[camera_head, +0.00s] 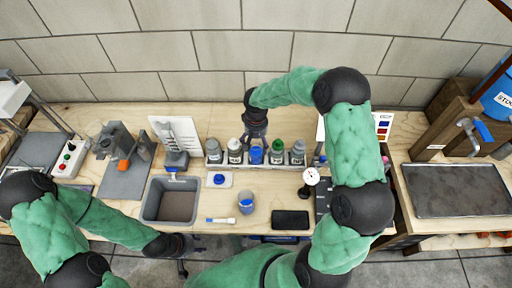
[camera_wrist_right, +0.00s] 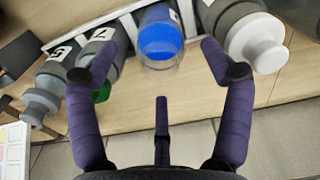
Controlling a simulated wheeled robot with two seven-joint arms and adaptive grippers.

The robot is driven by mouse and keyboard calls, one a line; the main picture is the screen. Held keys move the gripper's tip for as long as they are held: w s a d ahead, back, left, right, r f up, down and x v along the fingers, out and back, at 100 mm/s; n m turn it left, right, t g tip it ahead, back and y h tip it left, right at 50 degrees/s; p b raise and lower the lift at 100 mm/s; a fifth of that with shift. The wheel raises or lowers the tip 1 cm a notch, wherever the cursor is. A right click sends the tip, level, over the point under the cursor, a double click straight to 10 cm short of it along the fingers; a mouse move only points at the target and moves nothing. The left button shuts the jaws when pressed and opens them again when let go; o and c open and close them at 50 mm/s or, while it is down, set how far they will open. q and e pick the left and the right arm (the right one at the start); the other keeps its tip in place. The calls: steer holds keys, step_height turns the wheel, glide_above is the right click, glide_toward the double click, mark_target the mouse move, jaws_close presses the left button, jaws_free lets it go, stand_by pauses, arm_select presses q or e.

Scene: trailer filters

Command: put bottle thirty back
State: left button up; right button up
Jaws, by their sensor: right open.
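A row of several bottles stands in a white rack (camera_head: 262,167) at the back middle of the bench. The blue bottle (camera_head: 256,156) is in the middle; a green-capped bottle (camera_head: 277,152) is to its right, and grey and white-capped ones stand around them. I cannot tell which is bottle thirty. My right gripper (camera_head: 256,137) is open just above the blue bottle.
A grey bin (camera_head: 170,202) stands front left of the rack. A blue cap on a white pad (camera_head: 218,181), a blue cup (camera_head: 246,202), a marker (camera_head: 220,220) and a black phone-like slab (camera_head: 290,220) lie in front. A dial gauge (camera_head: 311,177) stands right of the rack.

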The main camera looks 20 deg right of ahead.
step_height(320, 180, up, 6)
steer(key=shift+r+p, duration=0.1)
steer(key=shift+p, duration=0.2)
